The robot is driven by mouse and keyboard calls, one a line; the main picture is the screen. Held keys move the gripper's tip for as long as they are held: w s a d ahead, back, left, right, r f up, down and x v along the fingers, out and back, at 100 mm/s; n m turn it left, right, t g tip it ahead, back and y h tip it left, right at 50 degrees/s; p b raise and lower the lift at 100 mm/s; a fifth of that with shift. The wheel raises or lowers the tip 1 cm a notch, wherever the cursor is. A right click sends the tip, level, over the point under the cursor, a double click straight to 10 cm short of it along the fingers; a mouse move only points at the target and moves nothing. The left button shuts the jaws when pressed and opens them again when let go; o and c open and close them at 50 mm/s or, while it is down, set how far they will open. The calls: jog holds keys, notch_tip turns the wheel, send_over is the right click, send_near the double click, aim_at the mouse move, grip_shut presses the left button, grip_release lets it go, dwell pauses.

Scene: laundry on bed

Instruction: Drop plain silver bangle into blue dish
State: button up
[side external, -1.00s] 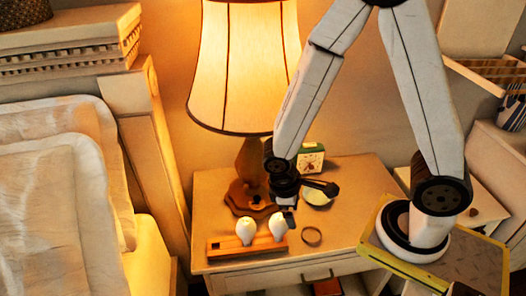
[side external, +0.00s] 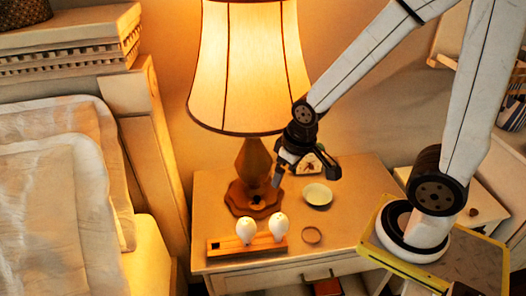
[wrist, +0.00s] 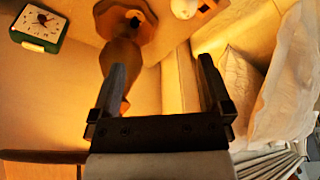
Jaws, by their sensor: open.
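A thin ring-shaped bangle (side external: 312,235) lies flat on the nightstand top, right of the wooden holder; its tint looks brownish in the warm light. A small shallow round dish (side external: 318,194) sits behind it. The dish looks pale rather than clearly blue, and its visible inside looks empty. My gripper (side external: 305,177) is open and empty, raised behind the dish in the side view, near the lamp and clock. In the wrist view the two fingers of my gripper (wrist: 162,65) are spread with nothing between them. Neither bangle nor dish shows in the wrist view.
The lamp (side external: 254,165) stands close left of my gripper. A green alarm clock (side external: 308,163) is partly hidden by the gripper. A wooden holder (side external: 225,247) with two white bulb-shaped pieces is at the front left of the nightstand (side external: 355,200). The nightstand's right side is mostly clear.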

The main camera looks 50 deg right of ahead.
jog(key=shift+f, duration=0.1)
jog(key=n+g, duration=0.3)
jog(key=n, duration=1.2)
send_over(311, 236)
jog(key=shift+f, duration=12.65)
jog(key=shift+f, duration=0.15)
jog(key=shift+f, duration=2.45)
